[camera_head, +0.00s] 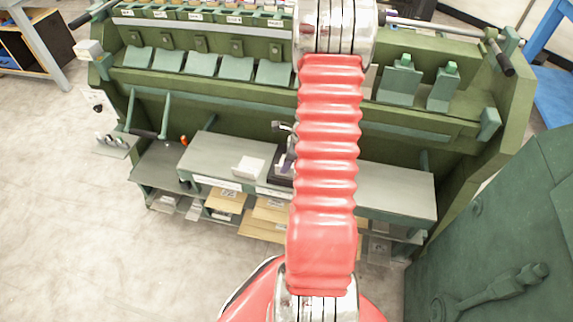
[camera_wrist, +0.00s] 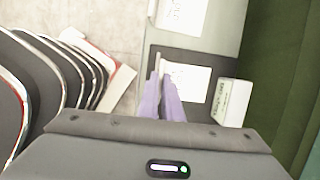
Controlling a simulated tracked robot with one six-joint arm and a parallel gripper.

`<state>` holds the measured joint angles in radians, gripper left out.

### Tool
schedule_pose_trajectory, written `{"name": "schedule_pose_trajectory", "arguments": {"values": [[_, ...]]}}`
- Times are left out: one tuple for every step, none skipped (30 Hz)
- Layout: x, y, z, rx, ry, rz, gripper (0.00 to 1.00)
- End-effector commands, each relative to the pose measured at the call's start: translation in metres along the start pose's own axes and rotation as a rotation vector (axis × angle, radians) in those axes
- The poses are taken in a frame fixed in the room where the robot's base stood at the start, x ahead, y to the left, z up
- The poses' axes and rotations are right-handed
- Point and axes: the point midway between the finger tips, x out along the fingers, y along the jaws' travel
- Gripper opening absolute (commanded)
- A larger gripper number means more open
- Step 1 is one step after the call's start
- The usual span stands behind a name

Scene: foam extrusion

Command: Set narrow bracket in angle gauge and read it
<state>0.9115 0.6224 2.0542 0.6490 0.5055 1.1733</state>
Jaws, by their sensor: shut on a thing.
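My gripper (camera_wrist: 162,85) points down over the bench in the wrist view, its two purple fingers close together. They are shut on a slim pale piece (camera_wrist: 158,62), which looks like the narrow bracket; its shape is mostly hidden by the fingers. Beneath lies a dark grey surface with a white printed sheet (camera_wrist: 190,84). In the head view a small black device (camera_head: 281,174) stands on the bench, partly behind my red arm; I cannot tell if it is the angle gauge. Whether the bracket touches anything below is unclear.
The grey bench (camera_head: 395,190) has a white box (camera_head: 248,167) on it, also visible in the wrist view (camera_wrist: 232,102). A green machine (camera_head: 440,130) rises behind the bench. Cardboard trays (camera_head: 226,199) sit on the shelf below. The bench's right part is clear.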

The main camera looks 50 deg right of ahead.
Motion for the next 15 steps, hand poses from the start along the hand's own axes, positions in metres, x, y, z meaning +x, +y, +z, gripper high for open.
{"name": "schedule_pose_trajectory", "arguments": {"values": [[-0.0001, 0.0006, 0.0001, 0.0, 0.0, 0.0, 0.0], [-0.0001, 0.001, 0.0001, 0.0, 0.0, 0.0, 0.0], [-0.0001, 0.0014, 0.0001, 0.0, 0.0, 0.0, 0.0], [-0.0001, 0.0017, 0.0001, 0.0, 0.0, 0.0, 0.0], [-0.0001, 0.0021, 0.0001, 0.0, 0.0, 0.0, 0.0], [-0.0001, 0.0025, 0.0001, 0.0, 0.0, 0.0, 0.0], [-0.0001, 0.0028, 0.0001, 0.0, 0.0, 0.0, 0.0], [-0.0001, 0.0031, 0.0001, -0.001, 0.0, 0.0, 0.0], [-0.0001, 0.0035, 0.0001, -0.001, 0.0, 0.0, 0.0], [-0.0001, 0.0038, 0.0001, -0.001, 0.0, 0.0, 0.0], [-0.0001, 0.0038, 0.0001, -0.001, 0.0, 0.0, 0.06], [-0.0001, 0.0037, 0.0001, -0.001, 0.0, 0.0, 0.09], [0.0, 0.0037, 0.0001, -0.001, 0.0, 0.0, 0.11], [0.0, 0.0037, 0.0001, -0.001, 0.0, 0.0, 0.14], [0.0, 0.0037, 0.0001, -0.001, 0.0, 0.0, 0.16]]}}
